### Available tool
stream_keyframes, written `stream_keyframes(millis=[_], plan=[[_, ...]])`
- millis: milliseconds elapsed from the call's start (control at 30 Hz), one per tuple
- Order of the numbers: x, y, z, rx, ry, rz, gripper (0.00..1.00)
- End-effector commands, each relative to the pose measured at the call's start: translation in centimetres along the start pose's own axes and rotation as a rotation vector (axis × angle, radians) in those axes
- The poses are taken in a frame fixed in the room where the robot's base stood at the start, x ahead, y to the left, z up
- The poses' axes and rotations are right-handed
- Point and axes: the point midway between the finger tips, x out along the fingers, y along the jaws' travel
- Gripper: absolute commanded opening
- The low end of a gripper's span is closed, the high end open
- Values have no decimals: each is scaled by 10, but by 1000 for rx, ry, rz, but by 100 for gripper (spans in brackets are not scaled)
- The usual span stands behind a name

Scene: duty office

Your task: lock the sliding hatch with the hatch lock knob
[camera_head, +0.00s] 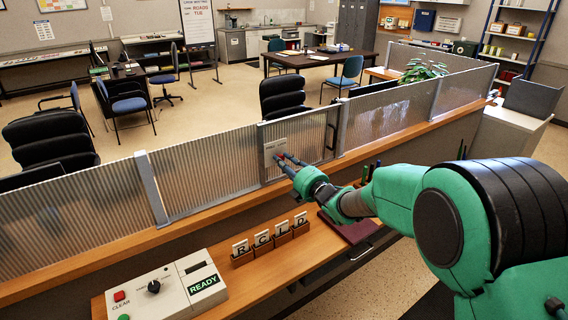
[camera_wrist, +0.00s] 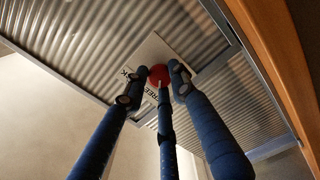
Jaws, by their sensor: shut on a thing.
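The sliding hatch (camera_head: 304,132) is a ribbed, translucent panel in a grey frame, set in the counter screen. It also shows in the wrist view (camera_wrist: 68,50). A pale plate (camera_head: 276,147) with dark lettering, only partly readable, is on it. The hatch lock knob (camera_wrist: 160,74) is small, round and red, in front of the plate. My gripper (camera_wrist: 157,80) has its blue fingers closed around the knob. In the head view my gripper (camera_head: 283,159) reaches the hatch from the front right, and its fingers hide most of the knob.
A wooden ledge (camera_head: 225,207) runs below the screen. On the lower counter are lettered blocks (camera_head: 270,240), a control box with a READY sign (camera_head: 165,292) and a dark red folder (camera_head: 348,228). Chairs and desks stand beyond the screen.

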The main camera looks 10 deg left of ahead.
Motion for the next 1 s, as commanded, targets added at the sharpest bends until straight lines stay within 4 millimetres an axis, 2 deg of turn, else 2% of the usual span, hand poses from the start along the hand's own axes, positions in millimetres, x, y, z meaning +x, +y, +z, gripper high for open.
stream_keyframes(millis=[367,1000], plan=[[0,-1,0,249,0,0,0],[0,0,0,854,-2,-1,0]])
